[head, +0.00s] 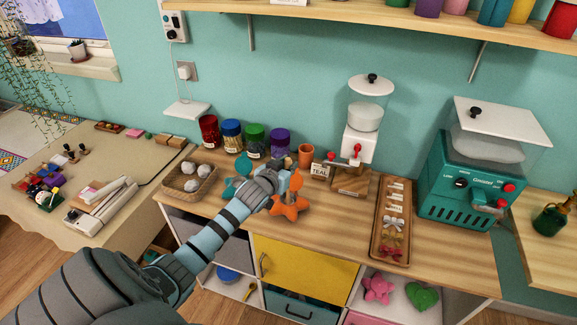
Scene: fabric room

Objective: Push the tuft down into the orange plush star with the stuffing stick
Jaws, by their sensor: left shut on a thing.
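The orange plush star (289,207) lies on the wooden worktop, just beyond and below my left gripper. My left gripper (286,184) is shut, its fingers right over the star. A short upright orange piece (297,180) shows at the fingertips and looks like the upper end of the stuffing stick, held above the star. Its lower end is hidden or blends with the star. I cannot make out the tuft or the star's opening. My right gripper is out of view.
A basket of white tufts (189,180) stands left of my arm. Teal pieces (236,190) lie beside the wrist. Lidded jars (256,140), an orange cup (305,155) and a dispenser (362,140) stand behind. A bow tray (391,245) and teal machine (470,175) are to the right.

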